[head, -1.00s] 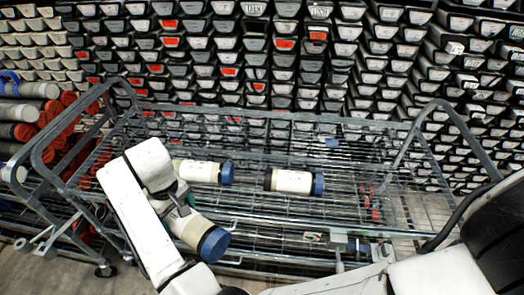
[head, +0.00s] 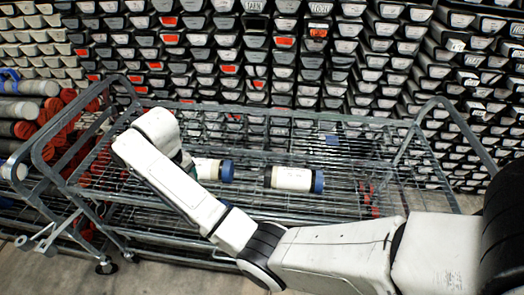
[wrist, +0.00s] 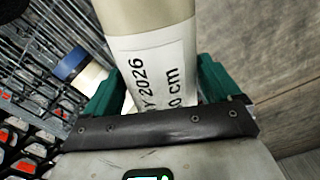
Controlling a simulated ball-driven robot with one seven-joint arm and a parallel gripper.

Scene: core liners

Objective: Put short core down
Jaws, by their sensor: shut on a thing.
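My gripper (wrist: 161,84) is shut on a pale core liner (wrist: 148,48) in the wrist view, with a green finger on each side. Its white label shows "2026" and "cm"; its ends are out of view. A blue-capped core (wrist: 75,70) also shows left of the held one in the wrist view. I cannot tell the held core's height.
The grey wire cart (head: 372,119) has raised end rails. Racks of stacked core trays (head: 290,70) stand behind it. Orange and grey tubes (head: 27,110) lie at the left. The cart's right part looks mostly bare.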

